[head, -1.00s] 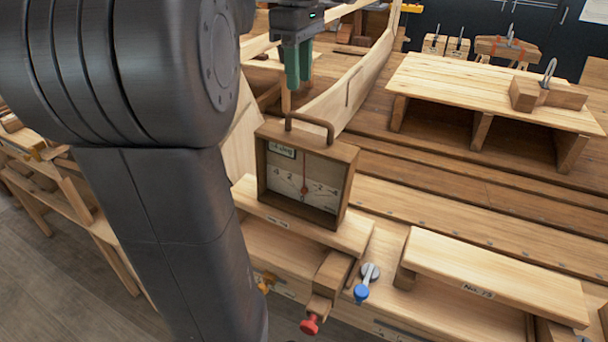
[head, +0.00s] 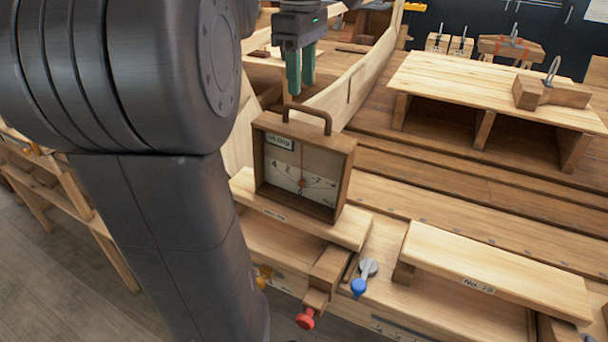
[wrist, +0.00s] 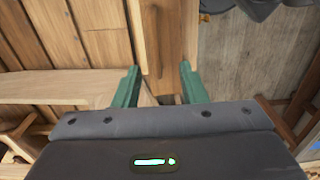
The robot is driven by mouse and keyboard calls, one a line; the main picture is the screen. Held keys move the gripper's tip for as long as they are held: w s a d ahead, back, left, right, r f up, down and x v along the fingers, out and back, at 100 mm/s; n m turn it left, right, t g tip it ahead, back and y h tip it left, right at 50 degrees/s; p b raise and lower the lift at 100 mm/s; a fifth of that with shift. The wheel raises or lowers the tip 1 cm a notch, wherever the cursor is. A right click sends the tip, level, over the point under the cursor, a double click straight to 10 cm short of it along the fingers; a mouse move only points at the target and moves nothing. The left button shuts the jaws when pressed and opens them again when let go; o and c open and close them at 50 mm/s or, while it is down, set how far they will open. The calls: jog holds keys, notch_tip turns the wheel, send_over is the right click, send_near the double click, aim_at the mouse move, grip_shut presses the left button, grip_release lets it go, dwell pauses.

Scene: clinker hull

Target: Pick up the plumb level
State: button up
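The plumb level (head: 302,170) is an upright wooden box with a pale dial, a red needle and an arched wooden handle (head: 307,110) on top. It stands on a light plank step in the middle of the head view. My gripper (head: 301,88) is above and behind the handle in that view, its two green fingers pointing down and apart. In the wrist view my gripper (wrist: 160,84) is open, with nothing gripped. A brown wooden strip between and beyond the fingers looks like the top of the level (wrist: 172,45).
A curved hull plank (head: 350,85) rises behind the level. A low bench (head: 470,85) with a wooden block (head: 550,94) stands at the back right. A plank step (head: 490,262) lies at the front right. Red (head: 305,318) and blue (head: 358,287) knobs stick out below the level.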

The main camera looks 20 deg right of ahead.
send_over(302, 126)
jog(key=f, duration=0.5)
jog(key=shift+s+a+f, duration=0.2)
jog(key=shift+s+f, duration=0.1)
jog(key=shift+s, duration=0.05)
jog(key=shift+w+d+f+p, duration=0.1)
jog(key=shift+w+f+p, duration=0.05)
jog(key=shift+f, duration=1.25)
jog(key=shift+w+d+f+p, duration=0.1)
jog(key=shift+f+p, duration=0.05)
jog(key=shift+f, duration=1.25)
grip_shut()
